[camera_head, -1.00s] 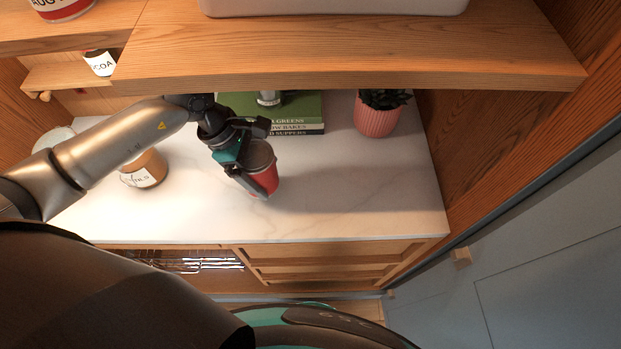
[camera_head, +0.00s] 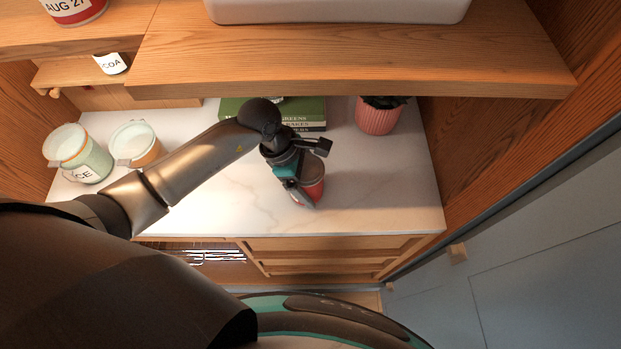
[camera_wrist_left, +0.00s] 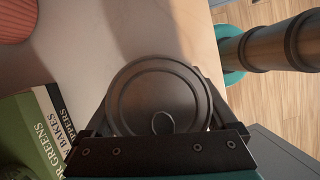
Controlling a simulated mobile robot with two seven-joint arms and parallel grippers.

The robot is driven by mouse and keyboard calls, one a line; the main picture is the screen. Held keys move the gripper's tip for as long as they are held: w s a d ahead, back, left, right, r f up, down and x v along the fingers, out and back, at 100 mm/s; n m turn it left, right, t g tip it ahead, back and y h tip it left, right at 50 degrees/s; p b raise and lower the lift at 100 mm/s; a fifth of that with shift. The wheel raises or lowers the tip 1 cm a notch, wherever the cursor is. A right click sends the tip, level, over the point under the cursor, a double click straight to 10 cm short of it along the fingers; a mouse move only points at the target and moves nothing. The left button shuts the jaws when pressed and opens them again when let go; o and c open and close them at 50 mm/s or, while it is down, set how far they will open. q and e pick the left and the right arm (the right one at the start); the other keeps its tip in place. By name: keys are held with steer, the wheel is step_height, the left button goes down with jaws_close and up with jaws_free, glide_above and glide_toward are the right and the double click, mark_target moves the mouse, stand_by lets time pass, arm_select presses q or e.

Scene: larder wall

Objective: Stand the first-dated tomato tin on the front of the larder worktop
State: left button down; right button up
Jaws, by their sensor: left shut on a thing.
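A red tin (camera_head: 314,184) with a grey lid is held by my left gripper (camera_head: 304,184) over the front part of the white marble worktop (camera_head: 230,200). In the left wrist view the ring-pull lid of the tin (camera_wrist_left: 158,98) sits between the two fingers of my left gripper (camera_wrist_left: 160,115). The tin looks close to upright, and I cannot tell whether its base touches the worktop. Its label and date are hidden. Another red and white tin marked AUG 27 (camera_head: 76,8) stands on the upper left shelf. My right gripper is not in view.
Two lidded jars (camera_head: 80,152) (camera_head: 136,143) stand at the left of the worktop. Green books (camera_head: 232,106) and a pink plant pot (camera_head: 376,118) are at the back. A wooden shelf (camera_head: 340,70) with a white bin (camera_head: 340,8) overhangs. Right of the tin is clear.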

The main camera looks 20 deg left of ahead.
mark_target(306, 181)
arm_select(q)
jaws_free()
steer(key=shift+f, duration=0.1)
steer(key=shift+r, duration=0.25)
steer(key=v, duration=0.7)
steer(key=shift+a+r, duration=0.1)
steer(key=shift+a, duration=0.05)
